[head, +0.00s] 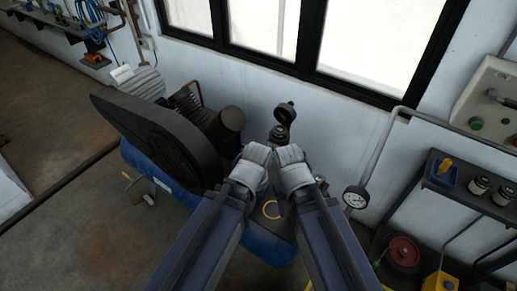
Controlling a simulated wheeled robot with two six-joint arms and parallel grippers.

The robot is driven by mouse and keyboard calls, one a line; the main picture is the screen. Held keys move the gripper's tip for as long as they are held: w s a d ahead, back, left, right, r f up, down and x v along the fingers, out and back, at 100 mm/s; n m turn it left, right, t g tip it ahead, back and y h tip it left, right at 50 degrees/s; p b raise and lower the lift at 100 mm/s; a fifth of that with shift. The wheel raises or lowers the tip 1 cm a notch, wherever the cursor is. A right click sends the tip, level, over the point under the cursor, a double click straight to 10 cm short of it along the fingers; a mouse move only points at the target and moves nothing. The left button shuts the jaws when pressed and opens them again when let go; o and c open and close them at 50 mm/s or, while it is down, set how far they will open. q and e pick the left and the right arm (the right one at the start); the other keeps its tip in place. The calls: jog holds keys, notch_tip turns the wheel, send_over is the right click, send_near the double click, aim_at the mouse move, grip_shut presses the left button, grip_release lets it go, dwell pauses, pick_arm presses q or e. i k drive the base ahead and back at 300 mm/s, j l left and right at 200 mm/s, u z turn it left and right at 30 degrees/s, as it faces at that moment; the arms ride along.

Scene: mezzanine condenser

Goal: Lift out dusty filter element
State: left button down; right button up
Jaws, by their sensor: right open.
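A dark filter housing (279,131) stands on the compressor, just beyond my two grippers, with a round cap-like part (285,113) tilted up above it. I cannot make out a separate dusty filter element; it may be inside the housing or hidden by my grippers. My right gripper (289,151) is open, close in front of the housing; its fingertips are hard to see. My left gripper (258,151) is right beside it, almost touching, and its jaws cannot be made out. I cannot tell whether either gripper touches the housing.
The blue compressor tank (168,184) lies beneath, with a large dark belt guard (145,128) at left. A window wall is behind. Open floor lies at left.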

aim_at(280, 131)
jog(key=j+z, duration=0.2)
jog(key=j, duration=0.15)
jog(key=k+j+z, duration=0.2)
jog(key=j, duration=0.15)
jog(key=k+j+z, duration=0.2)
jog(key=j, duration=0.2)
jog(key=j+z, duration=0.2)
jog(key=j, duration=0.15)
jog(key=k+j+z, duration=0.2)
jog(key=j, duration=0.1)
